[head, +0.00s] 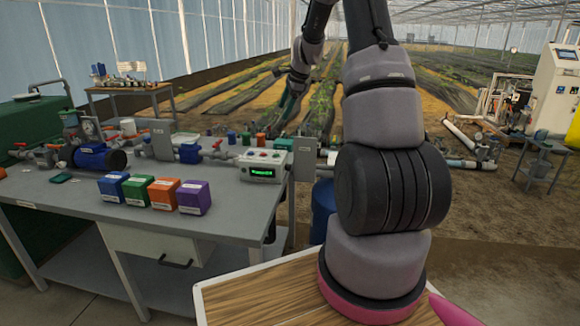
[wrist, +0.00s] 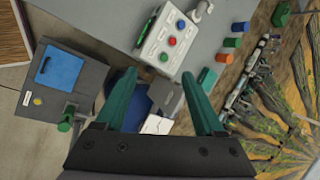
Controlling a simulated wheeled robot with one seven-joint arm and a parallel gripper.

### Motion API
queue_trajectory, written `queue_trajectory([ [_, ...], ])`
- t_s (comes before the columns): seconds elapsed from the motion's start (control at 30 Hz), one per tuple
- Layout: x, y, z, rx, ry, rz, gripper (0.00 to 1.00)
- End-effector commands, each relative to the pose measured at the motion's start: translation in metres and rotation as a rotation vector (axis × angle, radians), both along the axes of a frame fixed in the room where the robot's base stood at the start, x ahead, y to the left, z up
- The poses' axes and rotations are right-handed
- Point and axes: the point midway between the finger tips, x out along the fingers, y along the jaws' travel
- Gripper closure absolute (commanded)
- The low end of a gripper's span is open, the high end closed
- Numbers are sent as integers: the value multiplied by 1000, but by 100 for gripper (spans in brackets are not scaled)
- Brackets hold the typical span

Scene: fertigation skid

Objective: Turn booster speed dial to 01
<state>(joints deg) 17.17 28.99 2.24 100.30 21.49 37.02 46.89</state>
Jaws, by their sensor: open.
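The control box (head: 262,165) with a lit green display stands at the right end of the grey bench. Its display digits are too small to read. In the wrist view the same box (wrist: 150,40) shows its top, with a green, a red and a blue round control in a row. I cannot tell which part is the booster speed dial. My gripper (wrist: 158,75) has its two green fingers apart and nothing between them. It hangs in the air, away from the control box. In the head view it shows small, beyond the bench's right end.
A blue, a green, an orange and a purple box (head: 194,197) stand along the bench (head: 90,210) front. A blue pump motor (head: 100,158) and pipework lie behind them. In the wrist view a grey panel with a blue square (wrist: 60,68) and a green knob (wrist: 65,125) are at left.

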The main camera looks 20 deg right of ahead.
Motion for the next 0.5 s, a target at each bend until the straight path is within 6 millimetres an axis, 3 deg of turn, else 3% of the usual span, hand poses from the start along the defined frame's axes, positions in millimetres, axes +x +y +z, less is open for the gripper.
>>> queue_trajectory([
  [0.03, 14, -16, -35, 36, 29, -69, 29],
  [0.2, 42, -55, -122, 133, 90, -272, 29],
  [0.3, 49, -70, -160, 171, 114, -357, 29],
  [0.5, 54, -82, -196, 206, 135, -433, 29],
])
